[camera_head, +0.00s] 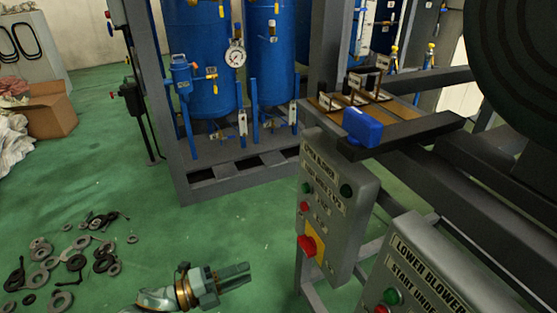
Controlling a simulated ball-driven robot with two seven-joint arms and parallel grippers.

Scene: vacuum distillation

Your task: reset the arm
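My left gripper (238,276) is at the bottom centre of the head view, above the green floor, with its fingers pointing right. Its fingers lie close together at this angle, and I cannot tell whether there is a gap between them. I see nothing held in it, and it is apart from the control boxes to its right. My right gripper is not in view.
A grey blower control box (335,205) and a lower blower box (425,270) hang on a frame at right. Blue tanks (205,60) stand behind. Loose rings (75,262) lie on the floor at left, near a cardboard box (52,112). Mid-floor is clear.

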